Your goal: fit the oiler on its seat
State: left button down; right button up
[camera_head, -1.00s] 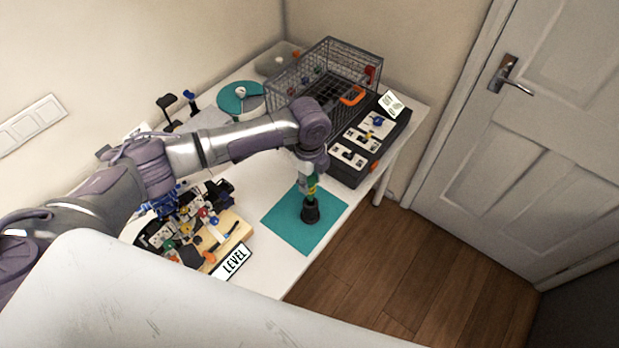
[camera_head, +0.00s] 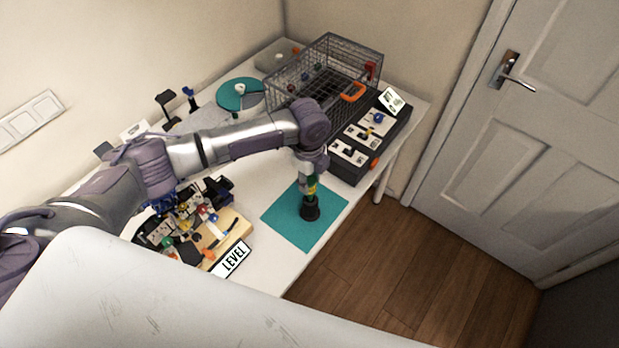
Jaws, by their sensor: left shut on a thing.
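My left gripper (camera_head: 310,212) is the black end of the arm. It points down over the teal mat (camera_head: 285,222) near the table's front edge. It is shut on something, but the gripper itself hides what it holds. I cannot pick out the oiler for sure, and I cannot tell which part is its seat. My right gripper is not in view.
A wire basket (camera_head: 345,55) stands at the back, with a dark box of white panels (camera_head: 348,152) to its right. A wooden board (camera_head: 236,232) with cluttered small parts and a LEVEL sign (camera_head: 232,259) is at left. A teal disc (camera_head: 228,97) lies behind the arm.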

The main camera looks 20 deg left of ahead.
pick_arm(q)
jog(key=shift+f+b, duration=1)
jog(key=shift+f, duration=0.8)
jog(key=c, duration=0.7)
grip_release()
jog(key=shift+r, duration=0.15)
notch_tip(320, 180, up, 12)
jog(key=shift+f, duration=0.1)
